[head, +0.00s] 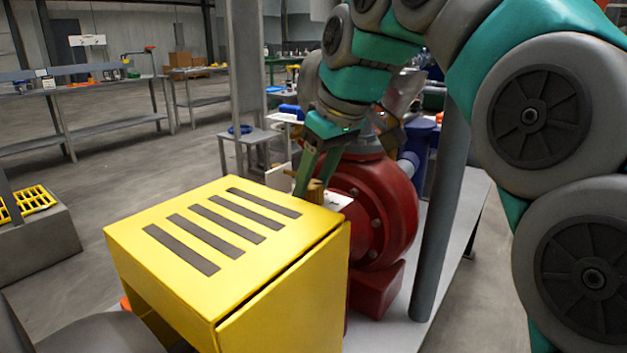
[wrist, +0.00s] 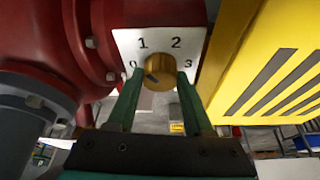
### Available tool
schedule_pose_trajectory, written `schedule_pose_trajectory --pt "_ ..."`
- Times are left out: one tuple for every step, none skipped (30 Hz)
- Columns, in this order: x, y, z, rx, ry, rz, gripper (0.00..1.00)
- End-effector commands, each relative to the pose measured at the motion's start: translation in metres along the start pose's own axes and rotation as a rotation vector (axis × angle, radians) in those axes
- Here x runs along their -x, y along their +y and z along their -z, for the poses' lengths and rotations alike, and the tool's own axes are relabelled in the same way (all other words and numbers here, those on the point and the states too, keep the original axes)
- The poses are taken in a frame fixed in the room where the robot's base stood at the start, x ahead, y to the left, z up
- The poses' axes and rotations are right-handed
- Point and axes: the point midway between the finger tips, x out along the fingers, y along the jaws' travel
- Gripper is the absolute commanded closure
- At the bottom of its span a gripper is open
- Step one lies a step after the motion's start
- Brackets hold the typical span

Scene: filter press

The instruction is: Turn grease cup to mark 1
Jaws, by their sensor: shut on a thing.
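The grease cup is a round brass knob (wrist: 160,67) on a white square dial plate (wrist: 157,46) with the marks 0, 1, 2 and 3. A dark pointer line on the knob's face lies at its left side, nearest the 0. My gripper (wrist: 157,78) is shut on the knob, one green finger on its left and one on its right. In the head view the knob (head: 315,190) shows small below my gripper (head: 307,178), beside the red pump. The dial marks cannot be read there.
A red pump housing (head: 372,205) stands right behind the knob. A yellow guard box (head: 200,215) with dark slots stands close by, on the right in the wrist view. A grey post (head: 446,210) rises to the right of the pump. Open floor lies to the left.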

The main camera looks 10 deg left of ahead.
Motion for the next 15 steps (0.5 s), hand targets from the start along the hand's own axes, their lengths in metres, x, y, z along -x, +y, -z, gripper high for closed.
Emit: schedule_pose_trajectory --pt "-0.0001 -0.0002 0.0000 0.000 0.000 0.001 0.69" --pt "-0.0001 -0.0002 0.0000 0.000 0.000 0.000 0.73" --pt "-0.0001 -0.0002 0.0000 0.000 0.000 0.000 0.77" --pt "-0.0002 -0.0002 0.0000 0.000 0.000 0.001 0.80" --pt "-0.0002 -0.0002 0.0000 0.000 0.000 0.001 0.84" --pt "-0.0001 -0.0002 0.0000 0.000 0.000 0.001 0.88" --pt "-0.0002 -0.0002 0.0000 0.000 0.000 0.001 0.92" --pt "-0.0002 -0.0002 0.0000 0.000 0.000 0.001 0.95" --pt "-0.0002 -0.0002 0.0000 0.000 0.000 0.001 1.00" --pt "-0.0002 -0.0003 0.0000 0.000 0.000 0.001 1.00" --pt "-0.0001 -0.0003 0.0000 0.000 0.000 0.001 1.00" --pt "0.0000 -0.0003 0.0000 -0.002 0.000 -0.001 1.00" --pt "0.0001 -0.0003 0.0000 -0.008 -0.001 -0.004 1.00" --pt "0.0003 -0.0003 0.0000 -0.020 -0.001 -0.009 1.00" --pt "0.0004 -0.0003 -0.0001 -0.040 -0.001 -0.019 1.00"
